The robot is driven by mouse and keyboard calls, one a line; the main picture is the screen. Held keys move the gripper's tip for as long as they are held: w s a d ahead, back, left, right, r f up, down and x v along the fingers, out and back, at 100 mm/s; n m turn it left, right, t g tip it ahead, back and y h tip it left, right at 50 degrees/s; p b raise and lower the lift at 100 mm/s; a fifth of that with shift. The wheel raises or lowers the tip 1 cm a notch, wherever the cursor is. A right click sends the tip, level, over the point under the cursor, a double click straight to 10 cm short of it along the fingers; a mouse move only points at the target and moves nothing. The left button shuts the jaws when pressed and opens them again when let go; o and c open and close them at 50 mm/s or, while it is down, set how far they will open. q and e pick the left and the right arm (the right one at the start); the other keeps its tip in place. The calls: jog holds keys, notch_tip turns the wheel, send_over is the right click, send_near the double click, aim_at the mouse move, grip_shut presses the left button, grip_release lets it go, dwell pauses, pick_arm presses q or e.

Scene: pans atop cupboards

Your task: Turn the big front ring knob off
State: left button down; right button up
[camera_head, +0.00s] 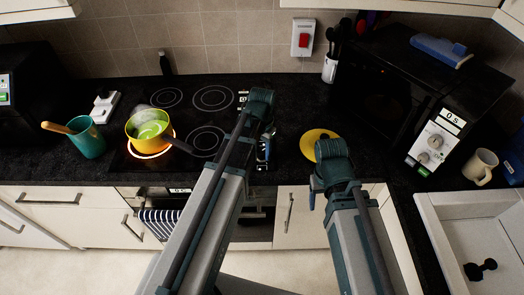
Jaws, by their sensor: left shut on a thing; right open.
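The hob (178,118) is black glass with several rings. A front ring (150,155) glows orange under a yellow pan (136,124) with green contents. A white-marked control strip (242,99) runs along the hob's right side. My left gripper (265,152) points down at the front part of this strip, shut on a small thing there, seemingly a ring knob. My forearm and the gripper hide the knob and most of the strip. My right gripper (313,198) is open and apart from the hob, in front of the counter edge; its fingertips are hard to make out.
A teal cup (87,138) with a wooden utensil stands left of the hob. A yellow round lid (318,143) lies on the counter behind my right arm. A black microwave (385,85) and a mug (480,165) stand at the right. The pan's handle points right.

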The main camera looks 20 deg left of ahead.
dwell(0.3)
pick_arm(q)
jog(key=n, duration=0.9)
jog(key=shift+n, duration=0.4)
dwell(0.3)
jog(key=shift+c, duration=1.9)
grip_release()
